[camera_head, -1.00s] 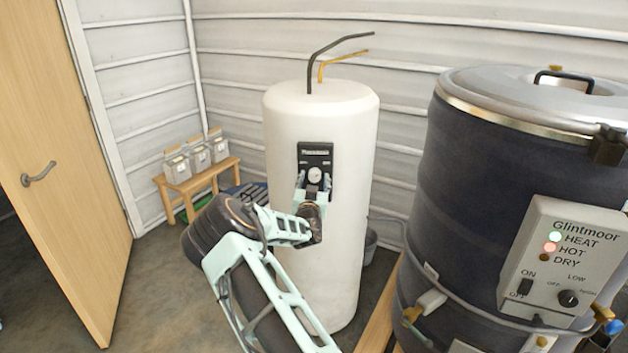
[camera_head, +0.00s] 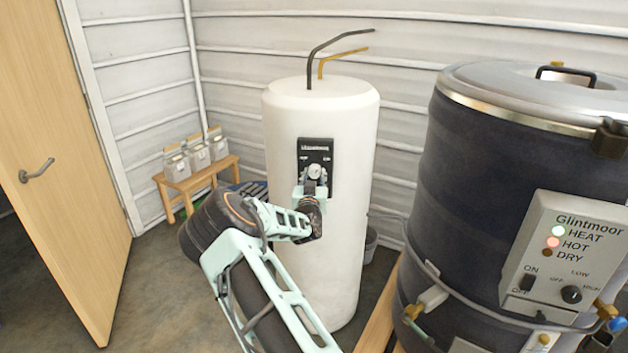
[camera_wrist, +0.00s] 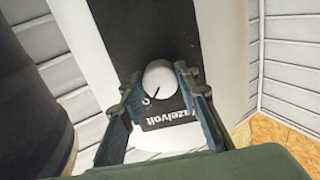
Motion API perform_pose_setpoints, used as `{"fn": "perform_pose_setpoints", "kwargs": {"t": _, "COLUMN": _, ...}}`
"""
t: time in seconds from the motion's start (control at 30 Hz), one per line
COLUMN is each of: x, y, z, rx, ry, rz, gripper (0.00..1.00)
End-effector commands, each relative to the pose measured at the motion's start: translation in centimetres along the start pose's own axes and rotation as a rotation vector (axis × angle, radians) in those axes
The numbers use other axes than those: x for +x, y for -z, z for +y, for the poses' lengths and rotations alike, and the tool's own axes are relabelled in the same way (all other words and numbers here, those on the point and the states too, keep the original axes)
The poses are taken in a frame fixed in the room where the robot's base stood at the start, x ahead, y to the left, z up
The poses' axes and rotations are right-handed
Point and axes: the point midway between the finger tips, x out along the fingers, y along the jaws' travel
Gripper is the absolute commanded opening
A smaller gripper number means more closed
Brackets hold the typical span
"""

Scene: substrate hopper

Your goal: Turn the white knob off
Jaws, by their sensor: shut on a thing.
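The white knob (camera_wrist: 160,78) is round with a dark pointer line. It sits on a black control panel (camera_wrist: 148,28) on the front of the tall white tank (camera_head: 317,230). In the head view the knob (camera_head: 315,171) shows just above my gripper (camera_head: 312,185), partly covered by it. In the wrist view my gripper (camera_wrist: 162,85) has one finger on each side of the knob, shut on it. The panel's printed lettering shows beside the knob, partly cut off by a finger.
A large dark kiln-like drum (camera_head: 470,200) stands close on the right, with its own control box (camera_head: 565,260). A wooden bench (camera_head: 195,183) with several white containers stands back left. A wooden door (camera_head: 50,170) stands at the left. Open floor lies between door and tank.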

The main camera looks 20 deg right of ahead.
Motion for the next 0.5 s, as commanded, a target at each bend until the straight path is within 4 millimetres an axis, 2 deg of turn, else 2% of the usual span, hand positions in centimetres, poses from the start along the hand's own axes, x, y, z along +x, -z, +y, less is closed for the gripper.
{"fn": "perform_pose_setpoints", "kwargs": {"t": 0.1, "x": 0.01, "y": -0.55, "z": -0.03, "rx": -0.081, "ry": 0.000, "rz": 0.002, "gripper": 0.05}}
{"fn": "perform_pose_setpoints", "kwargs": {"t": 0.5, "x": 0.00, "y": -0.53, "z": 0.05, "rx": -0.455, "ry": 0.000, "rz": 0.003, "gripper": 0.05}}
